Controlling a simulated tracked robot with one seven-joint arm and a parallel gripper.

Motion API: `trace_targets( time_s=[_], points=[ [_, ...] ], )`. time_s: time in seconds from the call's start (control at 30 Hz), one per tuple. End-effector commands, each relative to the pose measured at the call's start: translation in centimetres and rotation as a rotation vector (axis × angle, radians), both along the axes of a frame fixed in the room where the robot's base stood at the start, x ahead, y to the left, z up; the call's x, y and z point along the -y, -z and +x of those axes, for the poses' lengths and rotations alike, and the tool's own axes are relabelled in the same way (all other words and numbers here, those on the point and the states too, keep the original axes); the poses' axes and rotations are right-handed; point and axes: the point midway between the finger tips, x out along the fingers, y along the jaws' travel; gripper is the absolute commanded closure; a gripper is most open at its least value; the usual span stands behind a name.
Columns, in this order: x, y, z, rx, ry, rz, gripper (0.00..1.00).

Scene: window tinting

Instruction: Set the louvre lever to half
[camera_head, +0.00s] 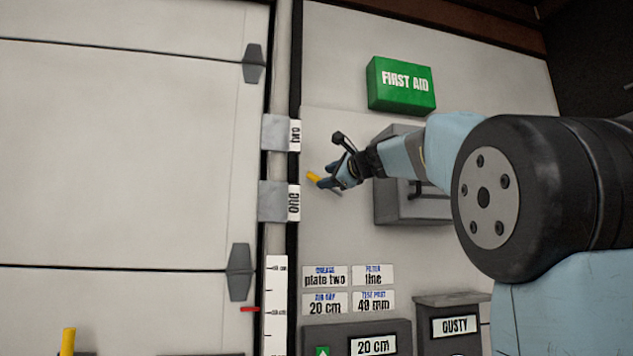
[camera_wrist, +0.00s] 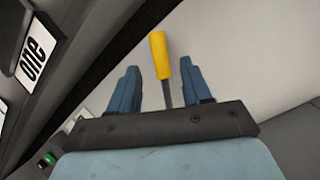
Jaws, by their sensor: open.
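A lever with a yellow grip (camera_head: 313,176) stands out from the light wall panel, right of the plates marked "one" and "two". I take it to be the louvre lever, though no label on it shows. In the wrist view its yellow grip (camera_wrist: 158,53) tops a grey stem. My gripper (camera_head: 331,178) is at the lever, with its blue fingers open. In the wrist view the stem lies between the two fingers of my gripper (camera_wrist: 159,72), nearer the right one, and contact cannot be told. The lever's base is hidden behind my gripper.
A grey box (camera_head: 436,208) is on the wall behind my arm. A green first aid box (camera_head: 401,87) hangs above. Plate "one" (camera_head: 273,201) and plate "two" (camera_head: 275,132) are left of the lever. Label cards (camera_head: 325,276) and a "GUSTY" box (camera_head: 455,306) are below.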

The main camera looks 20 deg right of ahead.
Motion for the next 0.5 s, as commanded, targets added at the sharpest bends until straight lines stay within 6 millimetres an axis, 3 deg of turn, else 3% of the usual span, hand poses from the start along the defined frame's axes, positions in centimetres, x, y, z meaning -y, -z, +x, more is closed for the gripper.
trace_targets(
  time_s=[0.2,0.5],
  points=[
    [-1.4,0.1,3.4,-0.001,-0.001,0.001,0.52],
    [-2.1,0.0,5.3,0.001,0.000,0.001,0.52]
  ],
)
